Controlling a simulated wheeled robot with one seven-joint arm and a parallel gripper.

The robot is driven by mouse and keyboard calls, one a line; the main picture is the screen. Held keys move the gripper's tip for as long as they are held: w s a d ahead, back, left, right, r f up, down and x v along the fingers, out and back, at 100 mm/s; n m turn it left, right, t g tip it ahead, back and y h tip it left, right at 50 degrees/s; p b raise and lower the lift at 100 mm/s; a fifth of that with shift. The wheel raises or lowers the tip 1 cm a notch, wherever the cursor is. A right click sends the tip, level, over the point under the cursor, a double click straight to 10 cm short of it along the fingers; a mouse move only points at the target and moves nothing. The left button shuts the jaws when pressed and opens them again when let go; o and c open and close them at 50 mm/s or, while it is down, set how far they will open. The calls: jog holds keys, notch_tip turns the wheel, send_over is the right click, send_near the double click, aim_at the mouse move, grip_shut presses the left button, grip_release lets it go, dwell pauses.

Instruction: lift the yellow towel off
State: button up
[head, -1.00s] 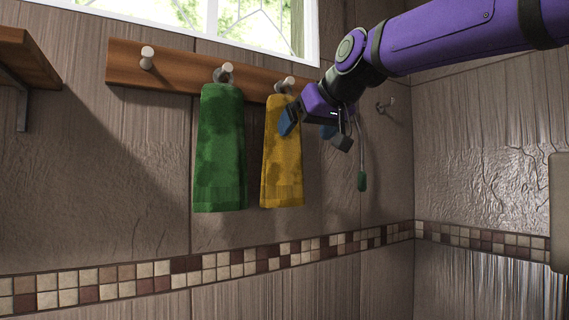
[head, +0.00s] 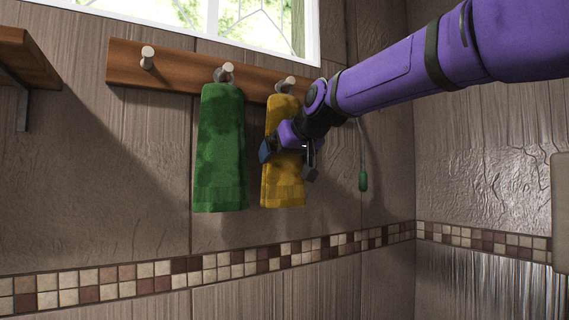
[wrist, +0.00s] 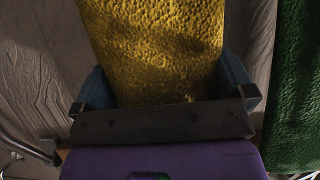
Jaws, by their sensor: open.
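The yellow towel (head: 283,185) hangs from a peg (head: 287,84) on the wooden rail, in the middle of the head view. My gripper (head: 288,164) is in front of the towel at about its middle height, with its jaws open. In the wrist view the yellow towel (wrist: 155,50) fills the space between my two blue fingers (wrist: 165,95), one on each side of it. I cannot tell how far the fingertips reach past the cloth. My gripper hides part of the towel in the head view.
A green towel (head: 220,150) hangs on the peg just left and also shows at the right of the wrist view (wrist: 296,90). The wooden rail (head: 180,75) has a bare peg (head: 147,57) at the left. A green-ended cord (head: 363,180) hangs at the right. A shelf (head: 25,60) juts out at far left.

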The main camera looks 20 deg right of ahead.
jog(key=shift+w+f, duration=0.1)
jog(key=shift+w, duration=0.05)
jog(key=shift+c, duration=0.2)
jog(key=c, duration=0.7)
jog(key=shift+c, duration=0.2)
jog(key=shift+r, duration=0.55)
jog(key=shift+s+r, duration=0.25)
jog(key=shift+r, duration=0.05)
jog(key=s+d, duration=0.1)
jog(key=s, duration=0.7)
jog(key=s+d, duration=0.2)
jog(key=s, duration=0.7)
jog(key=shift+s+d, duration=0.15)
jog(key=shift+d, duration=0.1)
